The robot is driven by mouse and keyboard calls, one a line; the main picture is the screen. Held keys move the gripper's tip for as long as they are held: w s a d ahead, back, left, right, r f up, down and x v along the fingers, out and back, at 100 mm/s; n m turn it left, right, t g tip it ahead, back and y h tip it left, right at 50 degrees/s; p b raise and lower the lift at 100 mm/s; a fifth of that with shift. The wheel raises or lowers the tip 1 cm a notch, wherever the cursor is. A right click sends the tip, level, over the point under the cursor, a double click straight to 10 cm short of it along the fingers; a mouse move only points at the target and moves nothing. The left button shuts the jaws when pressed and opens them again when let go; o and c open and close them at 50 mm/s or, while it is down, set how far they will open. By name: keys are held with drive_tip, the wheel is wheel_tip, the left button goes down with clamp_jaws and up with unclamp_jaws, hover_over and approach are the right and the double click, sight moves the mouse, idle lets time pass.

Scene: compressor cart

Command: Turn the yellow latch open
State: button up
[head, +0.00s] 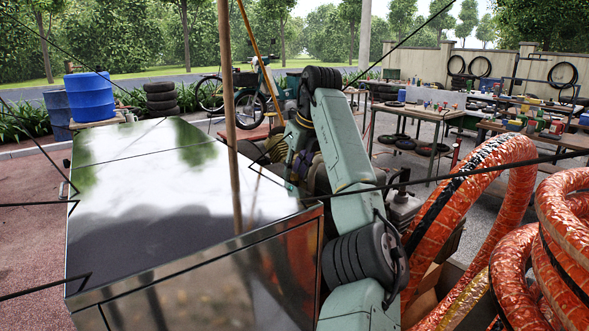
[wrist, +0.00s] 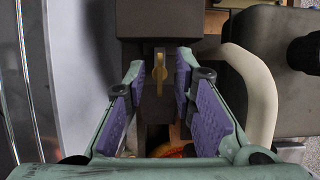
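The yellow latch (wrist: 160,72) shows in the wrist view as a narrow upright piece on the face of a dark box (wrist: 148,30). My gripper (wrist: 160,78) is open, with its two purple-padded fingers on either side of the latch and a gap to each side. I cannot tell how deep the latch lies between the fingers. In the head view my green arm reaches down past the shiny metal cabinet (head: 190,190). The latch is hidden there, and the gripper (head: 297,165) is only partly visible among dark machine parts.
A pale curved pipe (wrist: 262,95) runs close to the right finger. A pale metal panel (wrist: 80,70) stands to the left. In the head view, orange hoses (head: 465,190) lie at the right, and a wooden pole (head: 228,100) rises in front of the cabinet.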

clamp_jaws()
idle(0.4)
drive_tip(key=shift+m, duration=0.4)
drive_tip(key=m+h, duration=0.1)
drive_tip(key=m, duration=0.1)
drive_tip(key=shift+m+t, duration=0.3)
drive_tip(key=shift+m, duration=0.1)
drive_tip(key=m+h, duration=0.1)
drive_tip(key=m, duration=0.1)
drive_tip(key=m+h, duration=0.1)
drive_tip(key=m, duration=0.1)
drive_tip(key=shift+s+a+r+m, duration=0.1)
drive_tip(key=shift+a+m, duration=0.1)
drive_tip(key=shift+m, duration=0.1)
drive_tip(key=m, duration=0.2)
drive_tip(key=m+h, duration=0.1)
drive_tip(key=m, duration=0.1)
drive_tip(key=shift+a+h, duration=0.15)
drive_tip(key=shift+h, duration=0.15)
drive_tip(key=m, duration=0.3)
drive_tip(key=m+g+h, duration=0.1)
drive_tip(key=m, duration=0.1)
drive_tip(key=shift+a+m+g+h, duration=0.1)
drive_tip(key=shift+m+g+h, duration=0.2)
drive_tip(key=shift+m, duration=0.1)
